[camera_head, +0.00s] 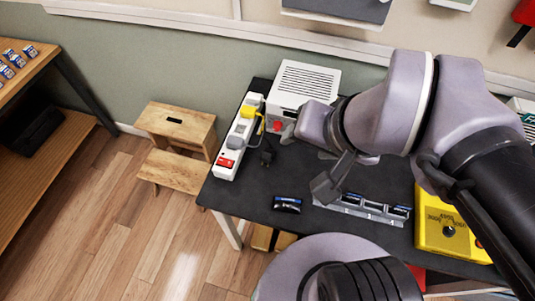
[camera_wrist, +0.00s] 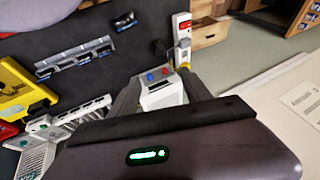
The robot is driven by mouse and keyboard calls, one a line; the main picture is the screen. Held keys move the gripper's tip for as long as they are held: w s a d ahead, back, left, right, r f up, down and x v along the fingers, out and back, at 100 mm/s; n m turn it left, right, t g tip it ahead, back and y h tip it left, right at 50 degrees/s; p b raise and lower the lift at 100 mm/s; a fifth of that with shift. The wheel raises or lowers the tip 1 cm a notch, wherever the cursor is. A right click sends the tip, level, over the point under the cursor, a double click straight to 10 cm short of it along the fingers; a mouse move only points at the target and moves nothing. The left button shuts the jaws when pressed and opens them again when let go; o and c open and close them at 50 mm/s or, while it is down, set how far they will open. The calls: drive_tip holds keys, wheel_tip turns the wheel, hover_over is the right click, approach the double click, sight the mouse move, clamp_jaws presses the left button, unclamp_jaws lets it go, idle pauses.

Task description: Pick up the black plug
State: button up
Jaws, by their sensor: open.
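The black plug (camera_head: 267,156) lies on the dark table, just right of the white power strip (camera_head: 225,165). In the wrist view, a dark shape that looks like the plug (camera_wrist: 159,47) shows beside the strip (camera_wrist: 182,27), beyond the fingertips. My gripper (camera_head: 326,180) is over the table, right of the plug and apart from it. In the wrist view, the gripper (camera_wrist: 160,78) is open, with its fingers on both sides of the white vented box (camera_wrist: 162,98), which lies beyond them. Nothing is held.
The white vented box (camera_head: 303,84) stands behind the plug. The strip carries yellow and grey plugs. A dark battery (camera_head: 287,204) lies in front, with a grey battery rack (camera_head: 352,211) and yellow meter (camera_head: 432,236) to the right. Table between plug and battery is clear.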

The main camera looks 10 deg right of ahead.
drive_tip(key=w+a+f+g+p, duration=0.1)
drive_tip(key=w+g, duration=0.1)
drive_tip(key=w, duration=0.6)
drive_tip(key=m+g+h+p, duration=0.1)
drive_tip(key=g+h+p, duration=0.1)
drive_tip(key=g, duration=0.1)
hover_over(268, 151)
drive_tip(key=w, duration=0.1)
wheel_tip(268, 151, down, 13)
wheel_tip(268, 151, down, 12)
drive_tip(key=b, duration=0.5)
drive_tip(key=shift+f, duration=0.1)
drive_tip(key=f+b, duration=0.2)
drive_tip(key=f, duration=0.1)
drive_tip(key=f+b, duration=0.1)
drive_tip(key=f, duration=0.1)
drive_tip(key=shift+s+d, duration=0.1)
drive_tip(key=shift+s, duration=0.3)
drive_tip(key=shift+f, duration=0.35)
drive_tip(key=shift+r, duration=0.15)
clamp_jaws()
